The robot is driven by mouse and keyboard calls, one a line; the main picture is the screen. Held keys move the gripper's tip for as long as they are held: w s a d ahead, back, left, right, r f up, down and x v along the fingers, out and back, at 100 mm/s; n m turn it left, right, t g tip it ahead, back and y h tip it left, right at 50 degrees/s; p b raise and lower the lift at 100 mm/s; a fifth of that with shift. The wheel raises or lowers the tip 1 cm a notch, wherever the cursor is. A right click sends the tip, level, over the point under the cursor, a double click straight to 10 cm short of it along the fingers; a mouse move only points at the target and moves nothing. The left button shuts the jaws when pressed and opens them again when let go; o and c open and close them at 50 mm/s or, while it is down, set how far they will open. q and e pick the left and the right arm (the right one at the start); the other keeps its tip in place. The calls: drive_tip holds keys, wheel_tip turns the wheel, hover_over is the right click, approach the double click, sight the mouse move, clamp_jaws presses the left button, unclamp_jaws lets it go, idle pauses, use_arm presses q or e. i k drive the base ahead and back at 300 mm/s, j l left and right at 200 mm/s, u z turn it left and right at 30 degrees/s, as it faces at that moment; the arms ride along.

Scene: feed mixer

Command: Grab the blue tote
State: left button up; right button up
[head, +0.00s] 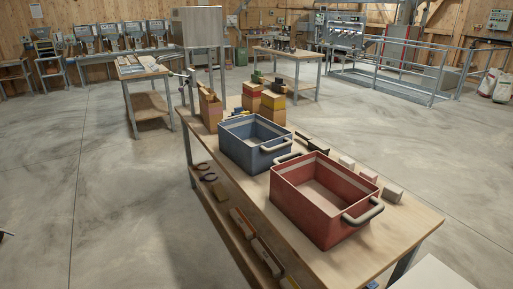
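The blue tote (238,150) stands upright on a long wooden workbench (230,178). The two totes are close together, the red one in front and to the right. Neither of my grippers can be made out in the head view.
Small pale blocks (392,193) lie right of the red tote. A lower shelf (220,208) holds tools. A pale flat surface (435,277) fills the bottom right corner. Concrete floor left of the bench is clear.

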sight(252, 142)
drive_tip(key=i+j+z, duration=0.15)
drive_tip(key=z, duration=0.35)
drive_tip(key=i+j+z, duration=0.15)
drive_tip(key=j+z, duration=0.15)
drive_tip(key=z, duration=0.2)
drive_tip(key=i+j+z, duration=0.1)
drive_tip(key=j+z, duration=0.2)
drive_tip(key=z, duration=0.15)
